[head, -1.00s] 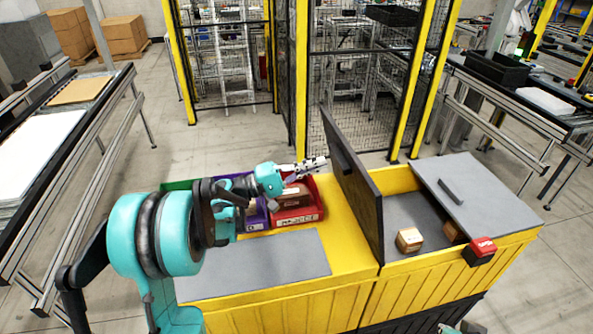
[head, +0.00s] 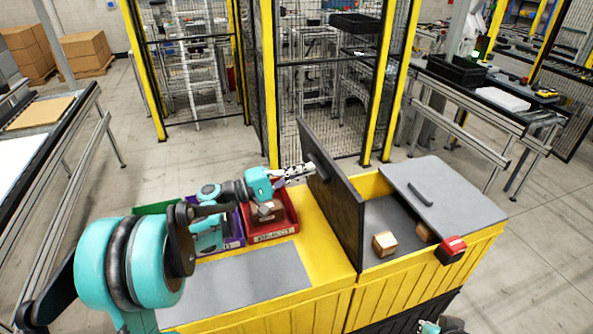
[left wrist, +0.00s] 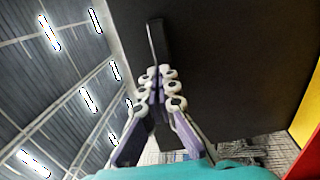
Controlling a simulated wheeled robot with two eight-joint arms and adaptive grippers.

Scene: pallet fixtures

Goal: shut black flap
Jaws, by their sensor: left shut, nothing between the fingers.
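The black flap (head: 335,205) stands upright, open, on the left edge of the yellow bin's (head: 415,262) open compartment. My left gripper (head: 308,168) is shut and empty, with its fingertips at the left face of the flap near its upper edge. In the left wrist view the shut fingers (left wrist: 158,72) point at the dark face of the flap (left wrist: 235,70), near a black handle-like bar (left wrist: 157,40). I cannot tell whether they touch it. Of my right arm only a small part shows at the bottom edge of the head view; its gripper does not show.
A grey lid (head: 440,195) with a handle covers the right part of the bin. Brown boxes (head: 384,244) lie inside the compartment. A red-and-black button box (head: 451,250) sits on the front rim. A red tray (head: 285,222) and a purple tray stand left of the flap.

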